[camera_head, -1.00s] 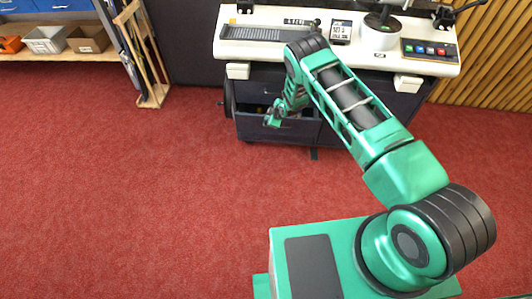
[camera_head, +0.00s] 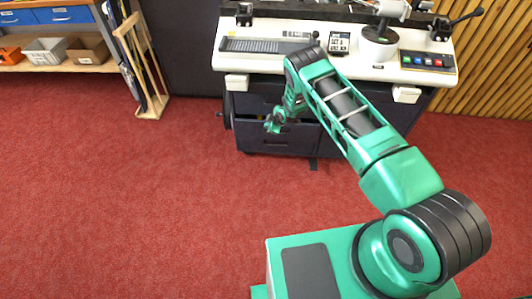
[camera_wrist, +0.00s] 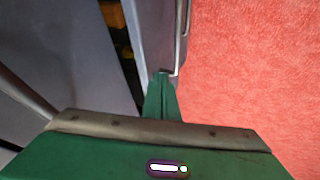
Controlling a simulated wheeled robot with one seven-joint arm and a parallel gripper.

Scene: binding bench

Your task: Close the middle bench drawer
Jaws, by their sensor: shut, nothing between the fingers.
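The bench's open drawer (camera_head: 275,140) is dark grey and stands partly out under the white bench top in the head view. A narrow dark gap shows above its front. In the wrist view the drawer front (camera_wrist: 158,35) runs up the middle with a light bar handle (camera_wrist: 183,28) on its outer side. My arm hides part of the bench's drawers.
The white bench top (camera_head: 250,62) holds a machine and a button panel (camera_head: 427,61). A wooden frame (camera_head: 148,70) leans at the left. A shelf with bins (camera_head: 45,52) stands at the far left. The red carpet in front is clear.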

